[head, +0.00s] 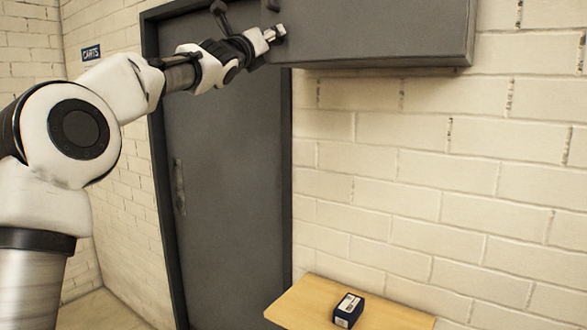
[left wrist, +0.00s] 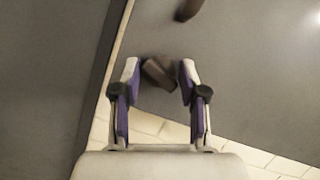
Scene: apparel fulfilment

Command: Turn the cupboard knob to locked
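The grey wall cupboard (head: 385,32) hangs at the top of the head view, cut off by the frame edge. A small dark knob (head: 281,32) stands out near its lower left corner. My left gripper (head: 271,36) is at the knob. In the left wrist view, the knob (left wrist: 158,73) is a dark brown block, tilted diagonally, between the two fingertips of my left gripper (left wrist: 160,72). The fingers are apart on either side of it. Whether they touch it is unclear. My right gripper is in neither view.
A grey door (head: 225,180) in a dark frame stands below and behind my left arm. A wooden table (head: 385,315) with a dark box (head: 348,310) is at the bottom. Another dark piece (left wrist: 187,10) shows above the knob in the left wrist view.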

